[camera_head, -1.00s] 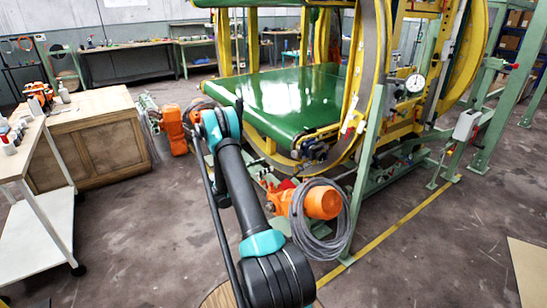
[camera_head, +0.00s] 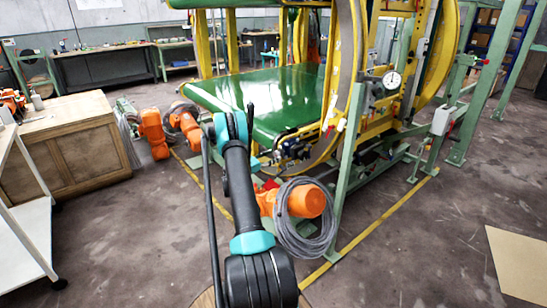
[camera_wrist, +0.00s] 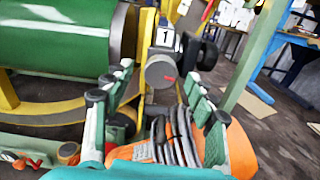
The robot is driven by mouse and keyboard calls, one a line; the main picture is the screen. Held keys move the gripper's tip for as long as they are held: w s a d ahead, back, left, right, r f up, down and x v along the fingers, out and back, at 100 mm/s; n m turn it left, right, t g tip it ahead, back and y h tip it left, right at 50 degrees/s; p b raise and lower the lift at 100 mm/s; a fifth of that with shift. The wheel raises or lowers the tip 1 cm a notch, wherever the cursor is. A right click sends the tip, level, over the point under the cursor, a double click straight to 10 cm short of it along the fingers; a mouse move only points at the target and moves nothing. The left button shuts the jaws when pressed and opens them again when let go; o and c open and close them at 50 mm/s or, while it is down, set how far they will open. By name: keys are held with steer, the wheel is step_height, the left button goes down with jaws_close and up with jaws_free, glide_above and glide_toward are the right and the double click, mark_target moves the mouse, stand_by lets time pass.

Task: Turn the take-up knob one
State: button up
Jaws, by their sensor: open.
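The take-up knob one (camera_wrist: 160,71) is a grey round knob with a red mark on its face, in the middle of the wrist view. A white plate (camera_wrist: 165,37) with the number 1 sits just above it. My gripper (camera_wrist: 157,76) is open, with one green-and-black finger at the left and one at the right. The knob shows between the fingertips, and the gap in depth is hard to judge. No contact is visible. In the head view the knob is too small to pick out, and my gripper is mostly hidden behind my arm.
The green belt (camera_head: 275,97) and yellow ring frame stand ahead. An orange motor (camera_head: 306,201) with a coiled grey cable (camera_head: 290,240) lies low beside my arm, and the cable shows under the gripper. A wooden cabinet (camera_head: 75,160) stands left.

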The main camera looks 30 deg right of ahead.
steer(key=shift+d, duration=0.6)
steer(key=c, duration=1.2)
steer(key=shift+o, duration=0.2)
steer(key=shift+n, duration=1.1)
steer(key=o, duration=1.2)
steer(key=shift+c, duration=0.2)
steer(key=a, duration=1.2)
steer(key=shift+s, duration=0.45)
